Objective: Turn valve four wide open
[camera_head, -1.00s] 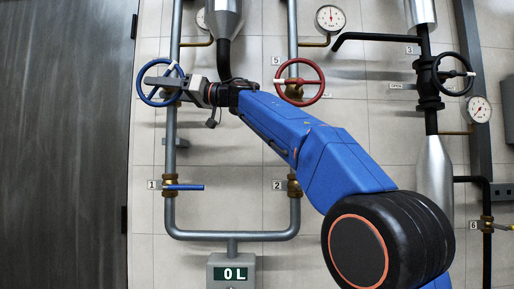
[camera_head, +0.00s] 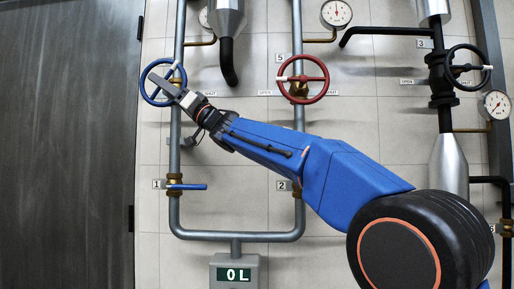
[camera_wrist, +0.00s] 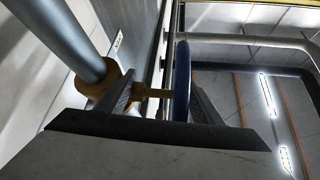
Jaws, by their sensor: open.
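The blue handwheel (camera_head: 145,91) sits on the left vertical pipe, with a pale mark at its upper right. No number plate shows beside it; plates 1, 2, 3, 5 and 6 show elsewhere. My gripper (camera_head: 160,80) reaches it from the lower right and covers part of the wheel. In the wrist view, the wheel's rim (camera_wrist: 182,80) is seen edge-on between the fingers of my gripper (camera_wrist: 162,102), with space around it. The fingers are apart. A brass valve stem (camera_wrist: 150,92) runs from the pipe to the wheel.
A red handwheel (camera_head: 324,88) marked 5 is to the right, and a black handwheel (camera_head: 487,66) marked 3 is further right. A small blue lever (camera_head: 188,187) marked 1 lies below. A display (camera_head: 237,274) reads 0 L.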

